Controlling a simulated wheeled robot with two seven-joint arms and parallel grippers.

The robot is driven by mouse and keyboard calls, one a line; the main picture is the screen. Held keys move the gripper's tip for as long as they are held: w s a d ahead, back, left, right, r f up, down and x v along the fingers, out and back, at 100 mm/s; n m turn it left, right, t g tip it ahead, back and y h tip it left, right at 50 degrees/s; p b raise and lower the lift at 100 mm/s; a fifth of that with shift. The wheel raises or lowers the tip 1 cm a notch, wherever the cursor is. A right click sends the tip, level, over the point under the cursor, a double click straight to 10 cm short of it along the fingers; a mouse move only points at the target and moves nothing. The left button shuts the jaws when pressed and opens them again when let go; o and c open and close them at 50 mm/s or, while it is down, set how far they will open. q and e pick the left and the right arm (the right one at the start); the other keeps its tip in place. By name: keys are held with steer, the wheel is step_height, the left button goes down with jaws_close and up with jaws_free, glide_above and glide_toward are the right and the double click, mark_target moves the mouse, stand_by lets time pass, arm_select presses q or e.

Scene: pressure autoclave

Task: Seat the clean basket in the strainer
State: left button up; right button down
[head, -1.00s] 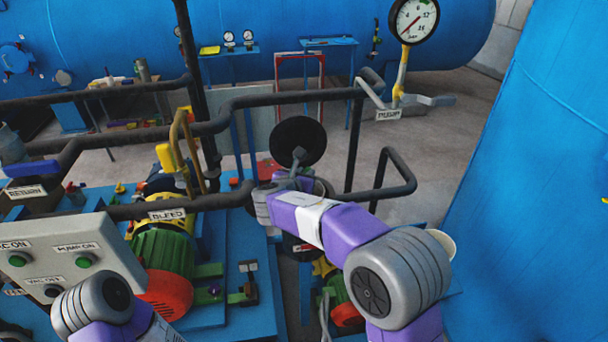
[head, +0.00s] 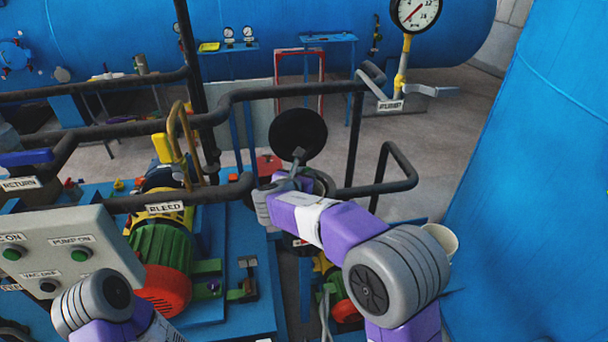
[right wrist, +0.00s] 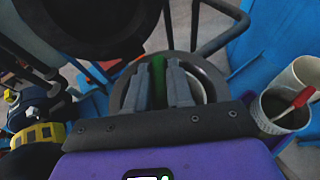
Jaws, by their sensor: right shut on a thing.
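The strainer's round opening (head: 322,184) shows partly behind my right gripper in the head view. Its rim (right wrist: 213,82) also shows around the fingers in the right wrist view. The black round lid (head: 298,133) stands open behind it. My right gripper (head: 296,181) is over the opening. In the right wrist view its fingers (right wrist: 160,72) point into the ring, with a narrow green strip between them. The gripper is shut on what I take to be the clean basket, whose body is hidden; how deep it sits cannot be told. My left gripper is out of view.
A black pipe (head: 395,165) bends close to the right of the strainer. A green motor (head: 160,247) and a control panel (head: 65,255) stand left. Two pale cups, one holding a red-handled tool (right wrist: 295,103), are right of my gripper in the right wrist view.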

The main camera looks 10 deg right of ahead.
steer(key=shift+f+b, duration=1.4)
steer(key=shift+f, duration=0.4)
steer(key=c, duration=0.9)
jaws_free()
steer(key=shift+r, duration=0.1)
steer(key=v, duration=0.7)
steer(key=shift+s+a+r, duration=0.1)
steer(key=shift+s+a, duration=0.05)
steer(key=shift+s, duration=0.1)
